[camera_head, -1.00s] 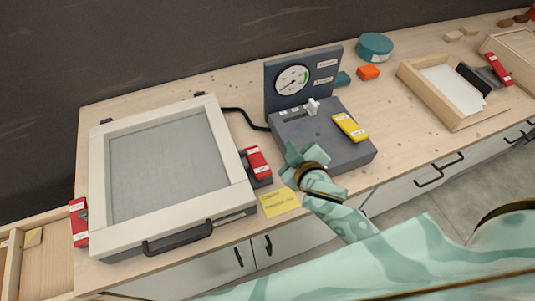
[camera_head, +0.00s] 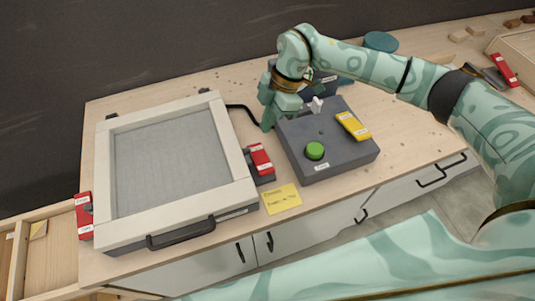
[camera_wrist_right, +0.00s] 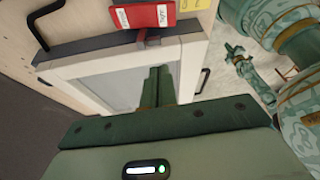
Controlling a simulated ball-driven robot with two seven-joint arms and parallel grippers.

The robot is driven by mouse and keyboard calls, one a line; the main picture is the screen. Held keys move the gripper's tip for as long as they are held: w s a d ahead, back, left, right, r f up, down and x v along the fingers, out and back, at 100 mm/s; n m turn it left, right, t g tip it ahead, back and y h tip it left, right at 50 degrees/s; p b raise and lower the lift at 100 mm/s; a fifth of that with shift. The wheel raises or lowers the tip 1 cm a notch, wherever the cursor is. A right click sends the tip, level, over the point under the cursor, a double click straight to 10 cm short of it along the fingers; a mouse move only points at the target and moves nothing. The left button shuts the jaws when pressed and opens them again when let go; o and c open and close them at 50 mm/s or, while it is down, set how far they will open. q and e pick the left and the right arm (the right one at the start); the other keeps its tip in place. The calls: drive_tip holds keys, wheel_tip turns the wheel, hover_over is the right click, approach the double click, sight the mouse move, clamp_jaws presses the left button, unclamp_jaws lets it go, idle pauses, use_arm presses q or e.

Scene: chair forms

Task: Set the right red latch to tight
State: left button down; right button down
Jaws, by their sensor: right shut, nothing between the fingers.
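The right red latch (camera_head: 260,158) sits on the right side of the white-framed press (camera_head: 245,185), with small white labels too small to read. It also shows at the top of the right wrist view (camera_wrist_right: 145,14). My right gripper (camera_head: 267,124) is shut and empty, pointing down at the back left corner of the grey control box, apart from the latch and behind it. Its closed fingers (camera_wrist_right: 157,84) show in the wrist view. What looks like my left gripper (camera_wrist_right: 232,50) is small at the right of that view, its jaw state unclear.
The control box (camera_head: 340,160) has a green button (camera_head: 315,150), a white switch and a yellow lever (camera_head: 353,125). A yellow note (camera_head: 281,198) lies in front. Another red latch (camera_head: 84,215) is on the press's left side. A black cable runs behind.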

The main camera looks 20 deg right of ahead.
drive_tip(key=shift+w+d+r+m+h, duration=0.15)
drive_tip(key=shift+d+m+h, duration=0.1)
drive_tip(key=shift+d, duration=0.35)
drive_tip(key=shift+w+d+m+h, duration=0.15)
drive_tip(key=shift+d+m+h, duration=0.1)
drive_tip(key=shift+d, duration=0.35)
drive_tip(key=b, duration=0.1)
approach(265, 165)
drive_tip(key=x, duration=0.5)
drive_tip(key=shift+w+a, duration=0.25)
drive_tip(key=shift+s+f, duration=0.15)
drive_tip(key=shift+f, duration=0.55)
drive_tip(key=shift+s+r, duration=0.1)
drive_tip(key=shift+s, duration=0.1)
